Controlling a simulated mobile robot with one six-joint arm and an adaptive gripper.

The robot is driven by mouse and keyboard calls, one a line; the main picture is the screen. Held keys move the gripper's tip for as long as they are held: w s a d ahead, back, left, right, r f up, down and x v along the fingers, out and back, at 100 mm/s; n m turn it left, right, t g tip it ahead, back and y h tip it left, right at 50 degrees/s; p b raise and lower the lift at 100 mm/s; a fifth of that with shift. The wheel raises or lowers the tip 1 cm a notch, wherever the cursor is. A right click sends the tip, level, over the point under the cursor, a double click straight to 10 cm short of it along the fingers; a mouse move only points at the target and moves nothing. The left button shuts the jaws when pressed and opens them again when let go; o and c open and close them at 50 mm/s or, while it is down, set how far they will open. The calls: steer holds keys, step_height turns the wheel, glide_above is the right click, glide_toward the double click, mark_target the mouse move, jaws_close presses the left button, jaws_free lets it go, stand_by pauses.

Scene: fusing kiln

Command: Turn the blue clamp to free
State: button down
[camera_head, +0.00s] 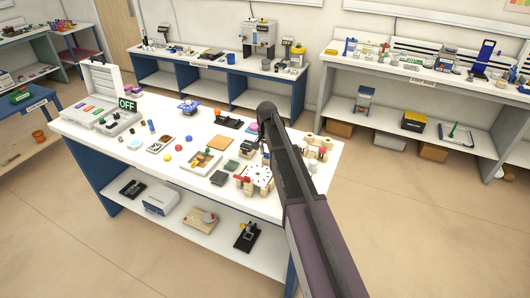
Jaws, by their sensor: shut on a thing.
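My arm reaches in from the lower right over the white table and bends down near its right end. My gripper (264,150) is small and dark below that bend, partly covered by my own arm. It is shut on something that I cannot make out. I cannot pick out the blue clamp for certain; the spot at the jaws is hidden or too small. A white dial-like disc (258,175) with tan blocks around it is just below the gripper. A blue object (189,106) lies farther back on the table, apart from the gripper.
Several devices sit on the lower shelf (180,205). The floor in front is clear.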

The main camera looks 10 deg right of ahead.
steer(key=shift+w, duration=0.2)
steer(key=shift+c, duration=2.2)
jaws_free()
steer(key=shift+s, duration=0.1)
steer(key=shift+s, duration=0.5)
steer(key=s+n, duration=0.7)
steer(key=s, duration=2.1)
steer(key=shift+s+a, duration=0.25)
